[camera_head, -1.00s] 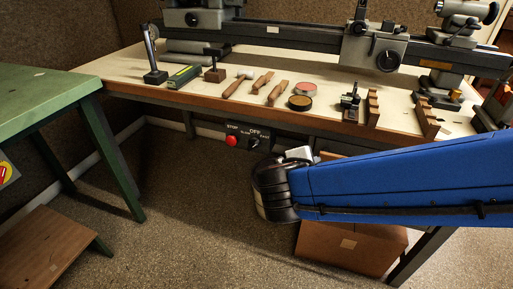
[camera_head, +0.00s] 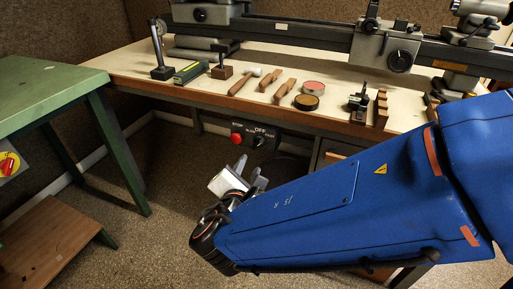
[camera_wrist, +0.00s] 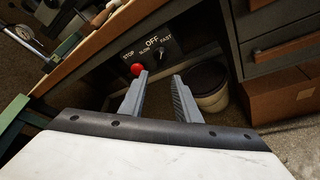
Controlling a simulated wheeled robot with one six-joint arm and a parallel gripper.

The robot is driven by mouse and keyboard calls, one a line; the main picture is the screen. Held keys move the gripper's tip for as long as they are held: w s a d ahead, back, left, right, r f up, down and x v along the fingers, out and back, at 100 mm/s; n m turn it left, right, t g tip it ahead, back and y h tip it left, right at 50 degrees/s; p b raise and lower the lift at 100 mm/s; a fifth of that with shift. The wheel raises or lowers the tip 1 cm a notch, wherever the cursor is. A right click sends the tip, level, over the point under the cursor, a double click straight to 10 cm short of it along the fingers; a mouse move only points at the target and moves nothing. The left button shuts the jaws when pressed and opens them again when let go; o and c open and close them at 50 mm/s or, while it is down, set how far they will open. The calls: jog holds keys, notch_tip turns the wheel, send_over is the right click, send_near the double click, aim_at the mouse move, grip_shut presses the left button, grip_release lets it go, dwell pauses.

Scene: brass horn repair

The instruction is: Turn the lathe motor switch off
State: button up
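The lathe motor switch is a dark knob (camera_wrist: 162,53) on a black panel under the bench's front edge, marked OFF at the top, SLOW on the left and FAST on the right. The panel (camera_head: 250,136) also shows in the head view. Which mark the knob points to is too small to tell. A red STOP button (camera_wrist: 136,69) sits left of it. My gripper (camera_wrist: 160,84) is open and empty, its two grey fingers apart, pointing toward the panel without visible contact. In the head view my gripper (camera_head: 258,180) is below and in front of the panel.
The lathe (camera_head: 300,32) stands on the bench (camera_head: 330,126) with hand tools and tins along its front. A green table (camera_head: 50,95) is at left. Under the bench are a bucket (camera_wrist: 208,88), drawers (camera_wrist: 275,45) and a cardboard box (camera_wrist: 285,98).

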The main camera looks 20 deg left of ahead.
aim_at(257, 146)
jog(key=x, duration=1.4)
jog(key=shift+w+f, duration=0.15)
jog(key=shift+w, duration=0.1)
grip_shut()
